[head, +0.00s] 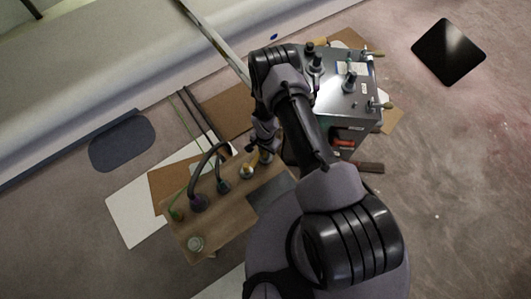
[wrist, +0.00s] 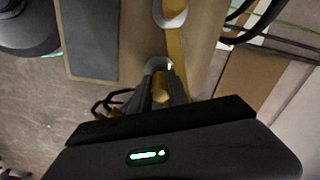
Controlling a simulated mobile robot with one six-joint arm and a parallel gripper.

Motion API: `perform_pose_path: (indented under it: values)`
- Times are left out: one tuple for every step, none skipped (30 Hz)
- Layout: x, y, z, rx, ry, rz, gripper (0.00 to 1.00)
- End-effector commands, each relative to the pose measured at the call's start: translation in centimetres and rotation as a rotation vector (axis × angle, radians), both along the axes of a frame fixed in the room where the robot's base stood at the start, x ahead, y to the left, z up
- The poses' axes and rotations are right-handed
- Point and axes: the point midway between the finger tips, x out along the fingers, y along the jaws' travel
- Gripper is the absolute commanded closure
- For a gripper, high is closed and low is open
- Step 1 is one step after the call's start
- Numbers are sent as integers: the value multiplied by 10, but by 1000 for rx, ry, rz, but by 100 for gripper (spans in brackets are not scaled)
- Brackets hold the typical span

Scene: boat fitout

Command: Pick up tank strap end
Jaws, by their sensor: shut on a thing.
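The tank strap end is a yellow-tan band (wrist: 177,52) in the wrist view, running up from between my fingertips through a pale ring (wrist: 170,14). My gripper (wrist: 161,92) is shut on its near end, beside a second pale ring or cuff. In the head view, the yellowish strap end (head: 265,157) shows small at the edge of the wooden bench top (head: 228,213), below my gripper (head: 264,146). My arm hides part of this area. I cannot tell whether the strap still touches the bench top.
Dark hoses with fittings (head: 198,203) stand on the bench top, left of my gripper. A dark grey pad (wrist: 90,40) lies on the bench. A metal box with valves (head: 345,85) stands behind to the right. A black plate (head: 448,52) lies on open floor.

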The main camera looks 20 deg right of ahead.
Motion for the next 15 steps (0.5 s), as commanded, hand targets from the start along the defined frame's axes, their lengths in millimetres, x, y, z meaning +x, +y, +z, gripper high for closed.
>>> perform_pose_path:
  values:
    - [0, 0, 14, -1, 1, 0, 100]
    - [-2, -2, 16, 0, 1, -2, 100]
    - [-6, -11, 14, 0, 4, -5, 100]
    - [-8, -16, 15, 0, 4, -4, 100]
    - [-11, -23, 15, 0, 3, -5, 100]
    - [-15, -31, 17, 0, 3, -6, 100]
    - [-18, -38, 17, 0, 4, -6, 100]
    - [-22, -46, 18, 0, 4, -7, 100]
    - [-28, -57, 20, 0, 4, -7, 100]
    - [-31, -65, 21, 0, 4, -7, 100]
    - [-36, -74, 22, 1, 3, -6, 100]
    - [-41, -86, 26, 1, 3, -5, 100]
    - [-46, -94, 28, 2, 4, -7, 100]
    - [-49, -102, 29, 2, 3, -7, 100]
    - [-53, -111, 32, 2, 3, -5, 100]
